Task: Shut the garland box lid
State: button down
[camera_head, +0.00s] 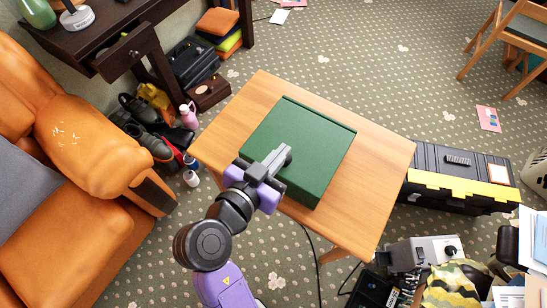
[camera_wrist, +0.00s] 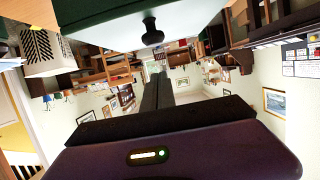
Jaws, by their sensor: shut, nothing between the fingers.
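The green garland box (camera_head: 312,140) sits on a wooden table, with a raised strip along its far edge. Its green lid (camera_head: 290,125) looks flat across the top; I cannot tell whether a small gap remains at the rim. My gripper (camera_head: 282,156) is shut and empty, over the near part of the box and hiding some of it. I cannot tell whether it touches the lid. In the wrist view the shut fingers (camera_wrist: 157,92) point away, below a green surface (camera_wrist: 95,15) and a black knob (camera_wrist: 152,32).
Bare wooden tabletop (camera_head: 375,165) surrounds the box. An orange armchair (camera_head: 95,140) stands at the left. A black and yellow toolbox (camera_head: 460,180) is at the right. Shoes, bottles and bags lie on the floor to the left of the table.

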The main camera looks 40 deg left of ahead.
jog(key=v, duration=1)
jog(key=shift+f, duration=0.35)
jog(key=s+a+r+n+g+y, duration=0.1)
jog(key=s+a+r+n+y, duration=0.1)
jog(key=a+n+y, duration=0.35)
jog(key=w+d+r+m+t+p, duration=0.2)
jog(key=d+m, duration=0.1)
jog(key=d, duration=2.4)
jog(key=s+d+m+h+p, duration=0.1)
jog(key=s+d+h, duration=0.3)
jog(key=d, duration=0.4)
jog(key=s+d+m+h+p, duration=0.1)
jog(key=s+d+m+h, duration=0.3)
jog(key=d, duration=0.5)
jog(key=shift+s+r+h, duration=0.2)
jog(key=shift+s+h, duration=0.15)
jog(key=shift+s, duration=0.2)
jog(key=shift+d, duration=0.15)
